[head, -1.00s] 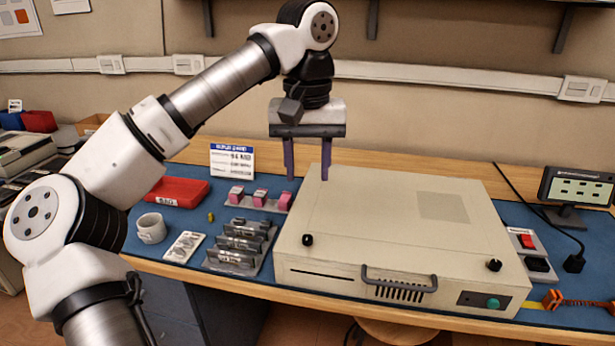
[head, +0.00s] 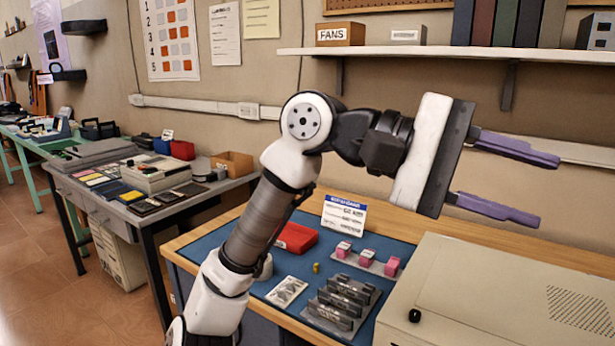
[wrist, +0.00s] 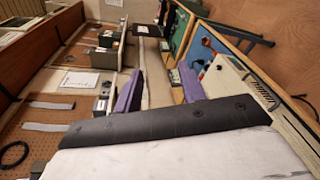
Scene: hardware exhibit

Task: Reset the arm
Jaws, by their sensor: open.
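My gripper (head: 503,180) is open and empty in the head view. Its two purple fingers are apart and point right, above the back of the workbench. My white and grey arm rises from the lower left, bends at the elbow and reaches right. In the wrist view my gripper (wrist: 160,92) shows two purple fingers spread apart with nothing between them. The beige case (head: 470,300) stands below and to the right of the gripper, not touching it.
A shelf (head: 450,52) with a FANS box (head: 341,35) runs along the wall above. The blue mat holds a red tray (head: 298,238), pink blocks (head: 367,257), a grey rack (head: 340,303) and a sign (head: 343,215). Another bench (head: 150,225) stands left.

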